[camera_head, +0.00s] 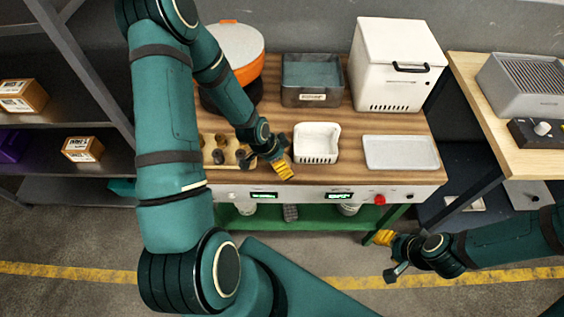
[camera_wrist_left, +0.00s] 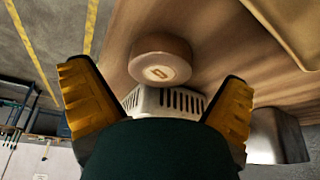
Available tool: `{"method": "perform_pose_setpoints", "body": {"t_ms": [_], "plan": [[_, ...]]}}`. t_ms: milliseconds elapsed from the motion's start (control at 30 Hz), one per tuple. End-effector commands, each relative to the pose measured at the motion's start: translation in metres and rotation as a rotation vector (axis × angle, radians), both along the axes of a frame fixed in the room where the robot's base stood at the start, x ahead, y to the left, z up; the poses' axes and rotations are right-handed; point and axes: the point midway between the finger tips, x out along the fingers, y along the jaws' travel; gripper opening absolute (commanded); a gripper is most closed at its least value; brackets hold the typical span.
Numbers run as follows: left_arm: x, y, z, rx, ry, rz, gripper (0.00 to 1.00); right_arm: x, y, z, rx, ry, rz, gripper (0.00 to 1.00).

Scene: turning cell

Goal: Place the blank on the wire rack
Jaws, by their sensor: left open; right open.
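A round, pale brown disc with a small mark on its face, which looks like the blank (camera_wrist_left: 160,62), shows in the left wrist view against the wooden worktop. In the head view I cannot make it out; my left gripper may hide it. My left gripper (camera_head: 283,168) is open, low over the front of the worktop. In its wrist view the yellow fingers (camera_wrist_left: 155,92) stand apart, with the disc ahead between them and not gripped. My right gripper (camera_head: 384,238) is open and empty in front of the table's right leg. I cannot identify a wire rack with certainty.
A white slotted basket (camera_head: 316,141), a pale flat tray (camera_head: 400,152), a grey bin (camera_head: 312,80) and a white box (camera_head: 395,65) stand on the worktop (camera_head: 350,120). A tan holder (camera_head: 208,142) with dark round pieces is left. A ribbed grey unit (camera_head: 523,85) stands far right.

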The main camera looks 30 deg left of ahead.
Motion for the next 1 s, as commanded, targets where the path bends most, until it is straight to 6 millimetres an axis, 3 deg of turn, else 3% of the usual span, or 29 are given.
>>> {"method": "perform_pose_setpoints", "body": {"t_ms": [100,367,467,600,633,1000], "plan": [[0.0026,-0.002,-0.0099,0.0,0.001,0.0,1.0,-0.0001,0.0,-0.0001,0.0,0.0,0.0,0.47],[0.0036,-0.0025,-0.0119,0.001,0.001,0.0,1.0,-0.0001,0.0,-0.0001,0.0,0.0,0.0,0.47],[0.0035,-0.0026,-0.0118,0.0,0.0,0.0,0.72,-0.0001,0.0,-0.0001,0.0,0.0,0.0,0.47],[0.0035,-0.0025,-0.0117,0.0,0.0,0.0,0.23,-0.0001,0.0,-0.0001,0.0,0.0,0.0,0.47],[0.0035,-0.0025,-0.0117,0.001,0.001,0.0,0.18,-0.0001,0.0,-0.0001,0.0,0.0,0.0,0.47],[0.0041,-0.0023,-0.0071,0.0,-0.001,0.0,0.18,-0.0001,0.0,0.0,0.0,0.0,0.0,0.47]]}}
